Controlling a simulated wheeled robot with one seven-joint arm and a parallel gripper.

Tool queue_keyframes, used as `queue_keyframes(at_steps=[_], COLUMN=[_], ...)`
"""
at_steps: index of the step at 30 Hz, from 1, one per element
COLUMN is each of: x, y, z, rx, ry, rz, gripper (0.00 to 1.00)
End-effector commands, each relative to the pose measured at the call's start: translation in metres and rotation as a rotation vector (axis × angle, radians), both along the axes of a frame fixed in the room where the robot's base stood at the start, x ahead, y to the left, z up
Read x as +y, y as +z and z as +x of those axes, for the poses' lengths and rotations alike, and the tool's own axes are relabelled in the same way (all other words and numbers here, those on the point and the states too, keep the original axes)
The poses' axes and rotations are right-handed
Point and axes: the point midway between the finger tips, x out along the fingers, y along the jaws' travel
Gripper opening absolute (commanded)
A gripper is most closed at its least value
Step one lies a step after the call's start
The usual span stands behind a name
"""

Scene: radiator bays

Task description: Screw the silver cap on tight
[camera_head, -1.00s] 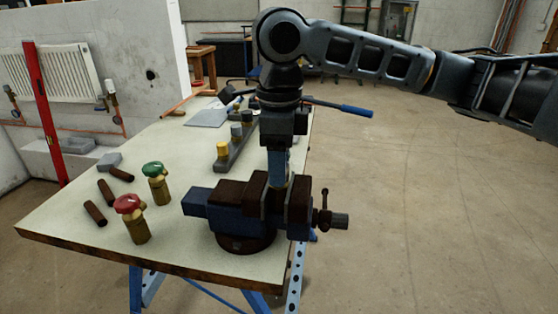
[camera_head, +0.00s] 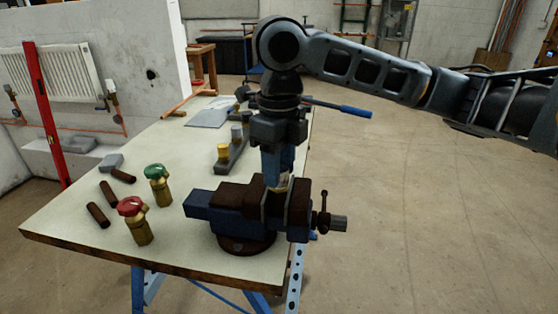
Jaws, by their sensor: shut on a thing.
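My gripper (camera_head: 278,178) points straight down over the vise (camera_head: 232,208) on the bench. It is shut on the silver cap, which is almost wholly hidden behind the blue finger. A small pale and brass-coloured piece (camera_head: 284,183) shows at the fingertips, between the vise jaws. I cannot tell cap from valve body there, nor how the cap sits on its thread.
On the bench (camera_head: 70,218) stand a red-topped valve (camera_head: 138,222), a green-topped valve (camera_head: 158,186), brown pipe pieces (camera_head: 97,215) and a rack (camera_head: 232,160) with a yellow cap (camera_head: 223,152) and grey caps. Floor at right is clear.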

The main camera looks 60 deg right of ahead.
Motion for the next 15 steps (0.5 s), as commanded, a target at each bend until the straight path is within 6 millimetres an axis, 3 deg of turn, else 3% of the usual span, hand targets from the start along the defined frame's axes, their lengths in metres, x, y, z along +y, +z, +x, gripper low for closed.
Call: queue_keyframes(at_steps=[15], x=[0.0001], y=[0.0021], z=[0.0003], rx=[0.000], ry=[-0.717], rz=[0.002], gripper=[0.00])
